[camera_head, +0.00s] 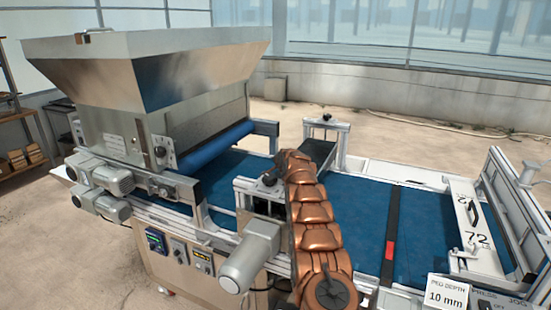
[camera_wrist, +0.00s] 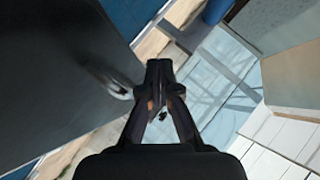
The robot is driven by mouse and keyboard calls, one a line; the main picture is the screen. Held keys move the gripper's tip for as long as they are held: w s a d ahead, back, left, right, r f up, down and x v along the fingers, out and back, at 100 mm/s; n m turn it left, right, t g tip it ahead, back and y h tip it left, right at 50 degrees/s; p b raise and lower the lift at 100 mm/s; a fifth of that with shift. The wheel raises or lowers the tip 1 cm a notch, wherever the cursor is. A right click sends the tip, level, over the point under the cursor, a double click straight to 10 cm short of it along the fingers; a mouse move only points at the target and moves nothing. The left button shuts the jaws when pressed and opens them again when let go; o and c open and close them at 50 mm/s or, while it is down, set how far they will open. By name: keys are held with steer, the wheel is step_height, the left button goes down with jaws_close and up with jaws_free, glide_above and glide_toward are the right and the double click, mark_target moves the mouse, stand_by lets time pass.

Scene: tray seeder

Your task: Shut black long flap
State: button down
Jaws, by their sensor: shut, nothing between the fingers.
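The black long flap (camera_wrist: 60,75) is a large dark panel filling the left of the wrist view, with a bright metal handle (camera_wrist: 112,84) near its right edge. In the head view a dark panel (camera_head: 318,150), which looks like the same flap, shows behind my copper arm, beside the far post; the arm hides part of it. It looks raised and tilted above the blue belt, but its exact angle is hard to tell. My gripper (camera_wrist: 158,68) is shut and empty just right of the handle in the wrist view. I cannot tell whether it touches the flap.
The blue belt (camera_head: 353,200) runs under the posts. A metal hopper (camera_head: 150,70) stands at the left. A near post with a grey motor (camera_head: 252,255) is beside my arm. A white plate marked 72 (camera_head: 466,215) and a black strip (camera_head: 391,225) lie right.

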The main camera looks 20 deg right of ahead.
steer(key=shift+f+p, duration=0.35)
steer(key=shift+w+a+f+g, duration=0.1)
steer(key=shift+f+g, duration=0.05)
steer(key=shift+g, duration=0.15)
steer(key=shift+s+r, duration=0.2)
steer(key=shift+s, duration=0.1)
stand_by(0.4)
steer(key=shift+s+r, duration=0.1)
steer(key=shift+r, duration=0.05)
steer(key=shift+v, duration=2.45)
steer(key=shift+s+a, duration=0.1)
